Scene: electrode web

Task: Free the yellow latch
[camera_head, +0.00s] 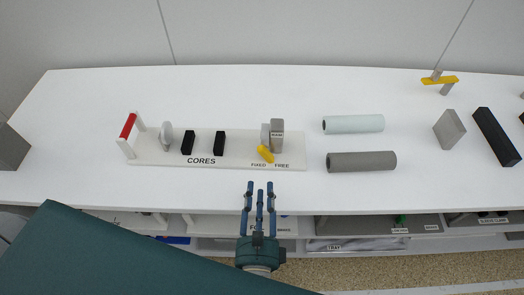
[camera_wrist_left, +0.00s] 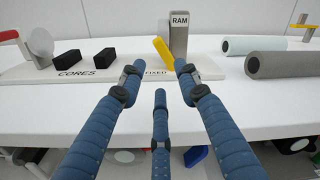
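The yellow latch (camera_head: 266,154) is a short tilted bar at the right end of a white board (camera_head: 231,158) marked CORES, FIXED and FREE. It stands beside a grey post (camera_head: 277,135) labelled RAM. It also shows in the left wrist view (camera_wrist_left: 163,53), leaning up to the left of the RAM post (camera_wrist_left: 179,40). The fingers also show in the left wrist view (camera_wrist_left: 155,85), apart from the latch. My right gripper is not in view.
The board also carries a red handle (camera_head: 128,125), a grey disc (camera_head: 166,136) and two black blocks (camera_head: 188,143). Two rollers (camera_head: 353,124) lie to its right. A separate yellow bar (camera_head: 439,80) is at the back right. The white table (camera_head: 230,192) is clear before the board.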

